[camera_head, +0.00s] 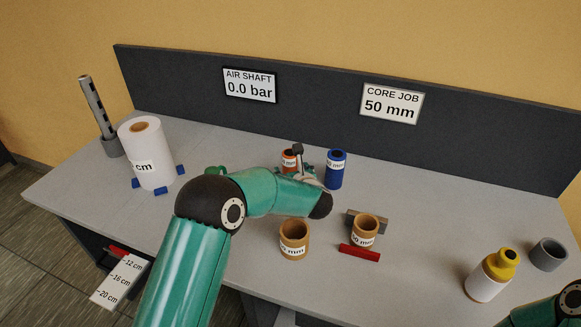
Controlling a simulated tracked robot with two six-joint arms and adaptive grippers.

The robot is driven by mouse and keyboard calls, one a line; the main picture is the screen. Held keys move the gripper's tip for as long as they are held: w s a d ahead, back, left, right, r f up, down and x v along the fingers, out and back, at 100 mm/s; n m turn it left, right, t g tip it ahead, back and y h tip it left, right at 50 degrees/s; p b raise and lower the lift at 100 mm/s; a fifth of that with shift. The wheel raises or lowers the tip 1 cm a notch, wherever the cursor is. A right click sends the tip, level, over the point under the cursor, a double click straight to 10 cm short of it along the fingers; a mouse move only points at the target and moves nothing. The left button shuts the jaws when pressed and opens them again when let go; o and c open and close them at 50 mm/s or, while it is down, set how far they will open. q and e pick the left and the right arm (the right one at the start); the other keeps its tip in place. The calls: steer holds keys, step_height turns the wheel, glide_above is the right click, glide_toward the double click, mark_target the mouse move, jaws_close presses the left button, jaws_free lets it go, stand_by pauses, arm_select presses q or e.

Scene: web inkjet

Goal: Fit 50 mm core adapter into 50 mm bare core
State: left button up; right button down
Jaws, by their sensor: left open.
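Two brown cardboard cores stand upright on the table: one core (294,240) at the middle and another core (365,231) to its right. An orange adapter (288,161) and a blue adapter (336,170) stand side by side farther back. Their labels end in "mm", but the numbers are too small to read surely. My left gripper (299,160) is open at the orange adapter and partly covers it. I cannot tell whether it touches the adapter. My right gripper is out of view; only part of my right arm shows at the bottom right corner.
The right core stands between a grey block (379,218) and a red bar (359,253). A white roll (148,155) and a shaft in a holder (98,108) stand left. A yellow-capped bottle (488,279) and grey ring (549,254) stand right. A sign (391,103) reads "CORE JOB 50 mm".

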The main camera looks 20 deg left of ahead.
mark_target(292, 168)
arm_select(q)
steer(key=p+x, duration=0.1)
steer(key=x, duration=0.2)
steer(key=shift+w, duration=0.3)
steer(key=shift+w+a+f, duration=0.1)
steer(key=shift+w+f, duration=0.05)
steer(key=shift+w, duration=0.1)
steer(key=c, duration=1.3)
